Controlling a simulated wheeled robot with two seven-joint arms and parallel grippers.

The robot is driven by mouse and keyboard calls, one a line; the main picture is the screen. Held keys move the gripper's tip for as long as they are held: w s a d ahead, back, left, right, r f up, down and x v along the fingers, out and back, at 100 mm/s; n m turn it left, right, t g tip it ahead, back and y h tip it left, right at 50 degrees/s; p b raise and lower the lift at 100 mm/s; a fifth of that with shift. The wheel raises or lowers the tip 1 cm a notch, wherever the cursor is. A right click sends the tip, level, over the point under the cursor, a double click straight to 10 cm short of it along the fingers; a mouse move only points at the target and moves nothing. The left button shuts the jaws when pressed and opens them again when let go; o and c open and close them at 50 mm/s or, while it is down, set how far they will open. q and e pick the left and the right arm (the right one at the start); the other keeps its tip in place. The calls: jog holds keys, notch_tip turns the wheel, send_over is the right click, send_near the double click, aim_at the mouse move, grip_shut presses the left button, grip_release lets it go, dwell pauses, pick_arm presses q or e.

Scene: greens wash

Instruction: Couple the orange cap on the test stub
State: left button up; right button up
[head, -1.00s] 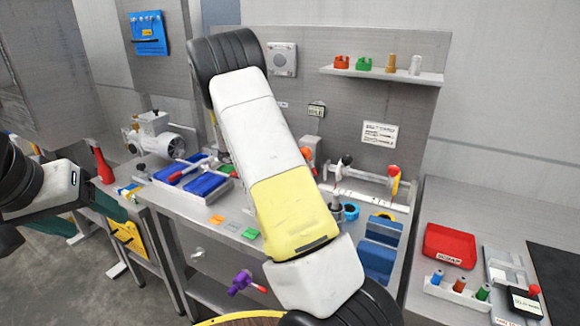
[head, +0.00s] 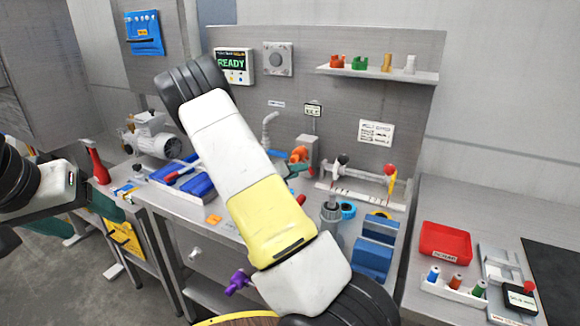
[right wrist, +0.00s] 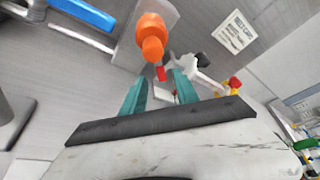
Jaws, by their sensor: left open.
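An orange fitting (head: 299,154), which may be the orange cap, is at a grey block (head: 308,146) at the back of the bench. I cannot tell whether it is coupled to a stub. In the right wrist view the orange fitting (right wrist: 150,36) lies beyond my right fingertips, apart from them. My right gripper (right wrist: 160,88) is open, with teal fingers spread and nothing visibly held. In the head view my right arm hides most of it; a teal fingertip shows just below the orange fitting. My left gripper (head: 78,214) is open and empty at the far left.
A grey bent pipe (head: 268,130) rises behind my right arm. A rail fixture (head: 362,187) with red and yellow parts stands right of the block. Blue blocks (head: 376,247) are at the front right. A red bin (head: 445,241) is on the right table. A display (head: 233,64) reads READY.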

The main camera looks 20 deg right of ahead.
aim_at(310, 167)
jog(key=x, duration=0.7)
jog(key=shift+f, duration=0.1)
grip_shut()
